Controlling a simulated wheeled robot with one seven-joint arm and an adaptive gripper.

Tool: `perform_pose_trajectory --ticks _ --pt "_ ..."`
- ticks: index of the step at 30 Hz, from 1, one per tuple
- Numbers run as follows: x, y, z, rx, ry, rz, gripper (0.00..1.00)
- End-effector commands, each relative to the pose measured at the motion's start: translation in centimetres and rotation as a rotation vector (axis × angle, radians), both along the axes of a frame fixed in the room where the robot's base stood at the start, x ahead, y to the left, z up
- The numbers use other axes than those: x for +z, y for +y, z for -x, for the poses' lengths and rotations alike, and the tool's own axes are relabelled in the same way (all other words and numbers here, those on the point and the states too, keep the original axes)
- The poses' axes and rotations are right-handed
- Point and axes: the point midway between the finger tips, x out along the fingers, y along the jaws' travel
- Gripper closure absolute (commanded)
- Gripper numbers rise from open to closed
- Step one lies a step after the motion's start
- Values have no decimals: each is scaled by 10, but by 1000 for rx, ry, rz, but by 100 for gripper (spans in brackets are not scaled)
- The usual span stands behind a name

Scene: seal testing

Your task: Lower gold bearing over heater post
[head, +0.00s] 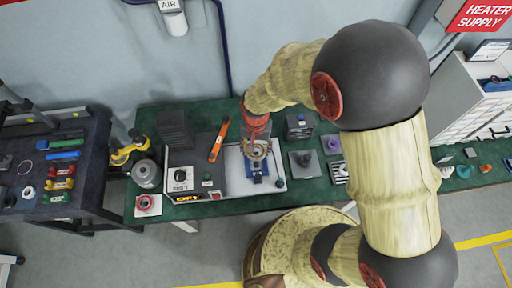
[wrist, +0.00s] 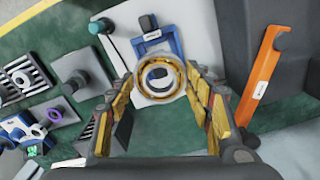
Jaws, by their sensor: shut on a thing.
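My gripper (wrist: 160,80) is shut on the gold bearing (wrist: 163,94), a ring held between its two fingertips. In the head view the gripper (head: 257,147) is over the pale plate on the green bench. A dark, rounded part with a pale band (wrist: 158,74) shows through the bearing's bore; it may be the heater post's top. I cannot tell whether the bearing is above it or around it. A blue frame (wrist: 177,44) with a white label lies just beyond the bearing, and also shows in the head view (head: 256,180).
An orange bar (wrist: 262,78) and a dark block are to the right in the wrist view. A grey plate with a short post (wrist: 76,78) stands left. A grey control box with a dial (head: 180,178) sits left of the pale plate (head: 235,180).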

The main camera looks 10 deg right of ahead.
Motion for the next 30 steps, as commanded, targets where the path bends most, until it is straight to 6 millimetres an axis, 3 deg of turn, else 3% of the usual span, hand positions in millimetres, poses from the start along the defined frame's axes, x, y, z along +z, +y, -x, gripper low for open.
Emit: perform_pose_trajectory --ticks 11,30 --pt "-2 0 0 0 -1 0 84" --pt "-30 0 0 0 0 0 84"
